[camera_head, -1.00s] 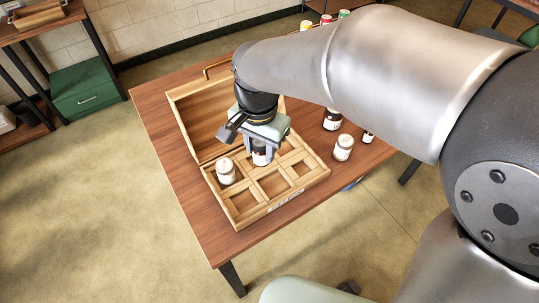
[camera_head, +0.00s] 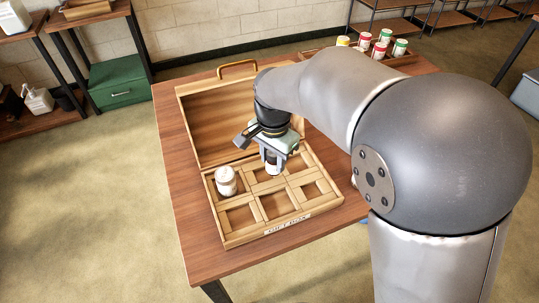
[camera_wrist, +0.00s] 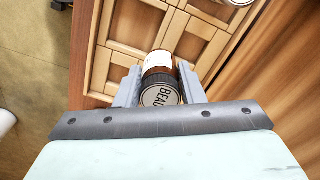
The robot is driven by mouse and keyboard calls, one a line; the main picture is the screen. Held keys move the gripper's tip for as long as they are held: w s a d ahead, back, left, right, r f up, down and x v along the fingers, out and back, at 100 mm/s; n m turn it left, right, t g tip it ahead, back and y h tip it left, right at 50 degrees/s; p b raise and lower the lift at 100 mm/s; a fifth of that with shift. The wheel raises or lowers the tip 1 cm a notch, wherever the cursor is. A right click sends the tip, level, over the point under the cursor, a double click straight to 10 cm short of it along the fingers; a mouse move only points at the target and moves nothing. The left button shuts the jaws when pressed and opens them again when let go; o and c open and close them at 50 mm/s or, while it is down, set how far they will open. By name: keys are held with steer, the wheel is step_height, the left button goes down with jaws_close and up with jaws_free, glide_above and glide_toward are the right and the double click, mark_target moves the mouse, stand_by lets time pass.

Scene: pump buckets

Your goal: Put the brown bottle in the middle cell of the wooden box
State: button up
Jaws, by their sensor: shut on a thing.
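The brown bottle (camera_head: 272,163) has a black cap and a pale label. My gripper (camera_head: 272,155) is shut on it, and the bottle hangs roughly upright at the back middle cell of the wooden box (camera_head: 291,217). I cannot tell whether its base is inside the cell or just above. In the wrist view my gripper (camera_wrist: 160,90) has one finger on each side of the bottle (camera_wrist: 158,60), with the cap lettering toward the camera. The box (camera_wrist: 113,46) has its lid open behind it. A white jar (camera_head: 226,181) stands in the back left cell.
The front row of cells is empty. The brown table (camera_head: 184,180) is clear left of the box. My arm hides much of the table's right side. A tray of several colour-capped bottles (camera_head: 379,50) is at the back right. A green cabinet (camera_head: 123,82) stands at the back left.

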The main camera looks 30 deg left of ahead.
steer(key=w+a+f, duration=0.1)
steer(key=f, duration=0.1)
steer(key=w+a+f, duration=0.1)
steer(key=a+f, duration=0.2)
steer(key=f, duration=0.1)
steer(key=shift+w+a+p, duration=0.35)
steer(key=shift+w+a, duration=0.05)
steer(key=shift+w+f, duration=0.1)
steer(key=shift+f, duration=1.6)
steer(key=shift+f, duration=0.15)
steer(key=o, duration=1)
step_height(320, 180, up, 12)
steer(key=shift+r, duration=0.2)
